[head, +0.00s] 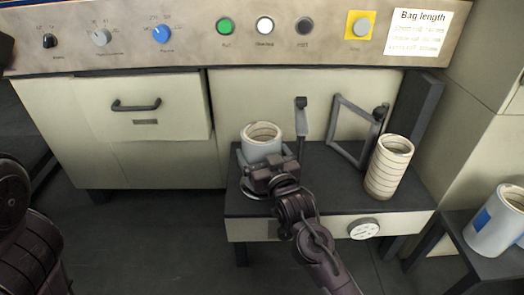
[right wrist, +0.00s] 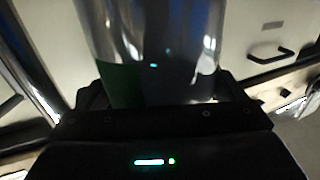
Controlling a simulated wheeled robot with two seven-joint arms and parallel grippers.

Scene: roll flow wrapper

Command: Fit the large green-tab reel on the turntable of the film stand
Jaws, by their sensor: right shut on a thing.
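The large green-tab reel (head: 261,148) is a pale grey film roll with a cream core, upright over the turntable (head: 250,189) of the film stand (head: 335,185). Its green tab shows in the right wrist view (right wrist: 121,84), on the left of the shiny film. My right gripper (head: 268,178) is shut on the reel from the front, with a jaw on each side in the right wrist view (right wrist: 165,95). The gripper hides the reel's bottom, so I cannot tell whether it touches the turntable. Of my left arm only links show at the lower left; its gripper is out of view.
A striped cream roll (head: 388,168) stands at the stand's right. A dark upright post (head: 301,125) is close right of the reel, with a bent frame (head: 352,135) beyond. A blue-tab reel (head: 497,222) sits on a side table at the right. The control panel (head: 190,35) spans the back.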

